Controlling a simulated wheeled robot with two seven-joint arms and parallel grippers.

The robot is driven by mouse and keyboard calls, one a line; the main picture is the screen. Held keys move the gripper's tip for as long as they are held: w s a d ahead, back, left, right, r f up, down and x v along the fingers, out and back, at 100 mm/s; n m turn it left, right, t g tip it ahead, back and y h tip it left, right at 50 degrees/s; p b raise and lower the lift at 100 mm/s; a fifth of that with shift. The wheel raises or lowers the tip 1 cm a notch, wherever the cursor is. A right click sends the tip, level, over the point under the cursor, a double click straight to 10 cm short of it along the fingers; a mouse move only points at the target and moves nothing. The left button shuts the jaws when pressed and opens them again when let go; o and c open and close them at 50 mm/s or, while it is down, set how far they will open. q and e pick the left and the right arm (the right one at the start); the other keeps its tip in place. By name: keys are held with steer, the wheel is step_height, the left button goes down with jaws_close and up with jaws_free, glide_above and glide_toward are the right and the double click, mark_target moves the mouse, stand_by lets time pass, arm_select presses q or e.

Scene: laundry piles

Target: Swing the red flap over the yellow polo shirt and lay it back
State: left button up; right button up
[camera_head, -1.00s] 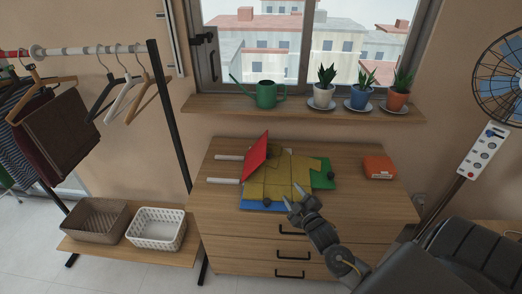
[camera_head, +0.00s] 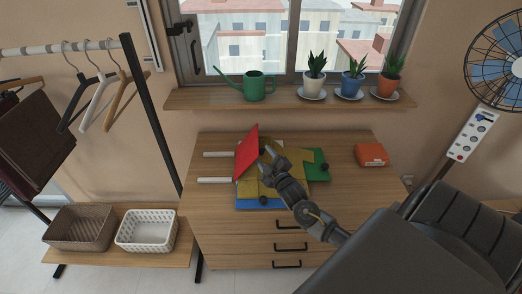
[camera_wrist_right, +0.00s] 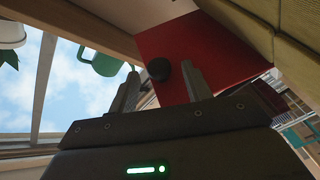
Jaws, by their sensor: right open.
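The red flap (camera_head: 245,158) stands raised and tilted at the left side of the folding board. The yellow polo shirt (camera_head: 298,163) lies on the board, with blue (camera_head: 256,204) and green (camera_head: 317,171) panels showing around it. My right gripper (camera_head: 267,154) is open, just right of the red flap and over the shirt. In the right wrist view, the red flap (camera_wrist_right: 220,45) is ahead, and its black knob (camera_wrist_right: 158,69) appears between the open fingertips (camera_wrist_right: 160,76), not clasped. Yellow cloth (camera_wrist_right: 298,28) fills the upper right. My left gripper is out of view.
The board lies on a wooden dresser (camera_head: 352,192). Two white bars (camera_head: 217,154) stick out at its left. An orange box (camera_head: 371,155) sits to the right. A green watering can (camera_head: 254,86) and potted plants stand on the sill (camera_head: 200,101) behind. The dresser's right part is mostly clear.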

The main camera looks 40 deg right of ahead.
mark_target(261, 151)
steer(key=shift+x, duration=1.75)
jaws_close()
